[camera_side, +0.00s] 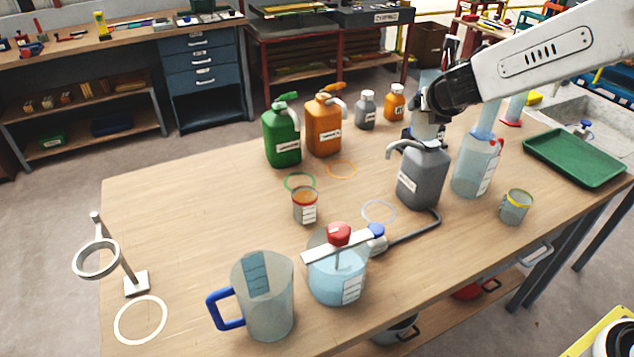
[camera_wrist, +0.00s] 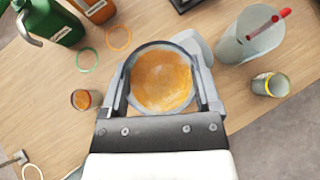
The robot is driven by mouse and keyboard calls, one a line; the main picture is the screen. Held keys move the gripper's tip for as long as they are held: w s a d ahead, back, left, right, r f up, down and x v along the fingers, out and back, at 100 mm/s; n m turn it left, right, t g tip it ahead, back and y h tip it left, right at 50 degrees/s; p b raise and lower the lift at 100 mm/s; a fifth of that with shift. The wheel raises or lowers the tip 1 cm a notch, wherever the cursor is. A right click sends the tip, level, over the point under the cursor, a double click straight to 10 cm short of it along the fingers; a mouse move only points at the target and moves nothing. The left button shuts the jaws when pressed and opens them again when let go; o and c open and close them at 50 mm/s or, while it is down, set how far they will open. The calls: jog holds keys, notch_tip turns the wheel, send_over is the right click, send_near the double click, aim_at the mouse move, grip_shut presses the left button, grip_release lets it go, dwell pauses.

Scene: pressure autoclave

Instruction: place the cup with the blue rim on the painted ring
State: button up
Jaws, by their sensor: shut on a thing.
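My gripper (camera_wrist: 162,95) is shut around a cup (camera_wrist: 162,80) with orange contents. Its rim looks grey-blue in the wrist view, and the jaws hide part of its sides. In the side view my gripper (camera_side: 426,118) holds it above the grey jug (camera_side: 420,180), where the cup is partly hidden. A large white painted ring (camera_side: 141,320) lies at the table's front left corner; it also shows in the wrist view (camera_wrist: 32,172). Smaller green (camera_side: 300,182), orange (camera_side: 341,170) and pale (camera_side: 379,212) rings lie mid-table.
A red-rimmed cup (camera_side: 305,206), lidded vessel (camera_side: 337,275), blue-handled pitcher (camera_side: 265,300) and ring stand (camera_side: 136,284) stand leftward. Green (camera_side: 282,135) and orange (camera_side: 324,128) jugs stand behind. A clear bottle (camera_side: 474,165), yellow-rimmed cup (camera_side: 515,208) and green tray (camera_side: 574,158) are rightward.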

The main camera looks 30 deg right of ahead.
aim_at(436, 127)
jog(key=shift+s+a+f+n+t+y, duration=0.15)
jog(key=shift+s+f+n+y, duration=0.15)
jog(key=shift+s, duration=0.6)
jog(key=shift+s+a+f+n+t+y, duration=0.1)
jog(key=shift+s+f+n+y, duration=0.2)
jog(key=shift+s, duration=0.6)
jog(key=shift+s+a+f+n+t+y, duration=0.15)
jog(key=shift+s+n+y, duration=0.2)
jog(key=shift+s, duration=0.55)
jog(key=shift+r, duration=0.1)
jog(key=shift+r, duration=2.4)
jog(key=w+a+h, duration=0.1)
jog(key=w+a, duration=0.3)
jog(key=w, duration=0.4)
jog(key=w+a, duration=0.4)
jog(key=w, duration=0.3)
notch_tip(436, 127, down, 8)
jog(key=m, duration=0.1)
jog(key=shift+w, duration=0.3)
jog(key=shift+f, duration=0.15)
notch_tip(436, 127, down, 14)
